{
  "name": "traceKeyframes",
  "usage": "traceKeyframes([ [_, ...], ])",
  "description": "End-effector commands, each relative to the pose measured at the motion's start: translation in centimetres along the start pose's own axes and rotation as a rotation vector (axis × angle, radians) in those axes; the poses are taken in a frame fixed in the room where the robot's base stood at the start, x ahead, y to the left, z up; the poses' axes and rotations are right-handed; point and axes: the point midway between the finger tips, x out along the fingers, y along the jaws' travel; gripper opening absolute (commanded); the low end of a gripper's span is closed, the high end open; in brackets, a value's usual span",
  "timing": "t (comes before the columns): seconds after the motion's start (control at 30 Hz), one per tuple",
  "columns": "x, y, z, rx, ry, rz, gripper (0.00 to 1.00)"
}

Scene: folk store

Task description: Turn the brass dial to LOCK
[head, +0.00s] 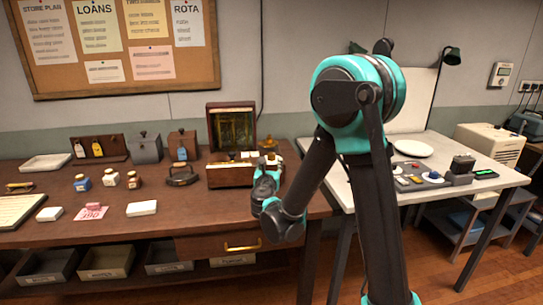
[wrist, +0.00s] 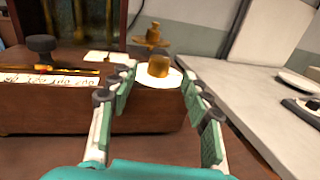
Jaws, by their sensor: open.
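The brass dial (wrist: 158,67) is a short brass knob on a round white plate (wrist: 149,80) on top of a wooden box (wrist: 140,110). My gripper (wrist: 158,79) is open, with its green-padded fingers on either side of the dial in the wrist view, the dial between the tips in the picture. I cannot tell whether the pads touch it. In the head view my gripper (head: 268,178) is at the right end of the box (head: 230,176) and hides part of it. The lettering around the dial is not readable.
A brass piece with a cross handle (wrist: 151,38) stands behind the dial. A dark upright knob (wrist: 41,47) and a brass pointer (wrist: 66,71) over a lettered strip are on the box at left. An open cabinet (head: 232,128) stands behind; a white table (head: 440,190) is at right.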

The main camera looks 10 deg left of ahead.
Motion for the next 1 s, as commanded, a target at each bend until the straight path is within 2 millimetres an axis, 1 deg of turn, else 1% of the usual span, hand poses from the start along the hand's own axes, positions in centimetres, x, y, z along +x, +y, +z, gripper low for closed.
traceKeyframes([
  [0.03,1.2,-0.1,0.0,0.0,0.0,-0.003,0.48],
  [0.2,4.3,-0.1,0.0,0.001,0.0,-0.002,0.48],
  [0.3,5.8,-0.1,0.0,0.001,0.0,-0.002,0.48],
  [0.4,6.8,0.0,0.0,0.001,0.0,0.0,0.48],
  [0.6,7.7,-0.1,0.0,0.001,0.0,-0.001,0.48],
  [0.83,7.7,0.0,0.0,0.001,0.0,0.0,0.48],
  [0.87,7.7,0.0,0.0,0.001,0.0,0.0,0.46],
  [1.0,7.7,0.0,0.0,0.001,0.0,0.0,0.28],
])
